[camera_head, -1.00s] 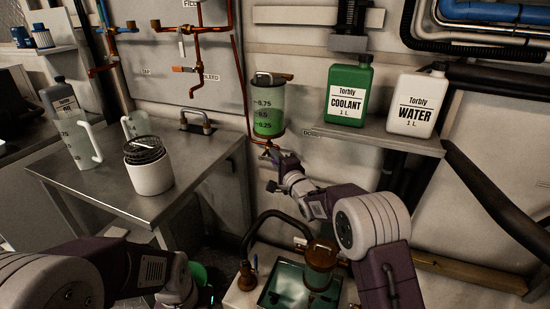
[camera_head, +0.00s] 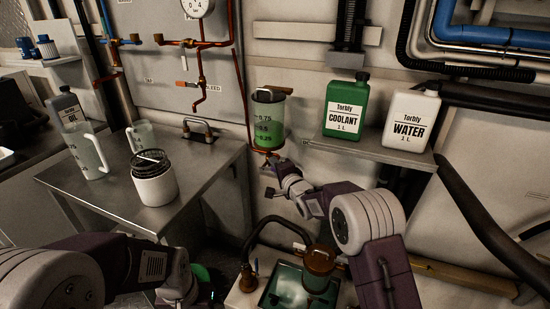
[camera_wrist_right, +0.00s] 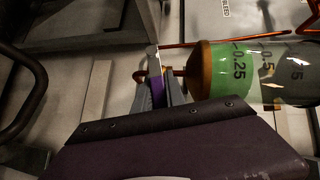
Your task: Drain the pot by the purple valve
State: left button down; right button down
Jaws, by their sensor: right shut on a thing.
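The pot (camera_head: 269,134) is a clear upright cylinder on the back wall with a brown base, graduation marks and green liquid in its lower part. My right gripper (camera_head: 272,166) is shut on that handle, just below the pot. My left gripper (camera_head: 198,292) is low at the left, away from the pot; its fingers are not clear.
A green coolant bottle (camera_head: 345,106) and a white water bottle (camera_head: 409,120) stand on a shelf right of the pot. A steel table (camera_head: 110,199) at left holds jugs and a white canister (camera_head: 154,184). A teal basin (camera_head: 272,291) lies below my right arm.

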pick_arm(q)
notch_tip(320, 180, up, 7)
jog(key=p, duration=0.5)
pick_arm(e)
jog(key=shift+w+a+r+n+g+h, duration=0.15)
jog(key=shift+r+n+g+h, duration=0.2)
jog(key=shift+n+g+h, duration=0.25)
jog(key=shift+s+a+r+n+g+h, duration=0.15)
jog(key=shift+r+n+g+h, duration=0.15)
jog(key=shift+n+g+h, duration=0.25)
pick_arm(q)
jog(key=shift+p, duration=0.3)
pick_arm(e)
jog(key=shift+w, duration=0.1)
jog(key=c, duration=1.4)
grip_release()
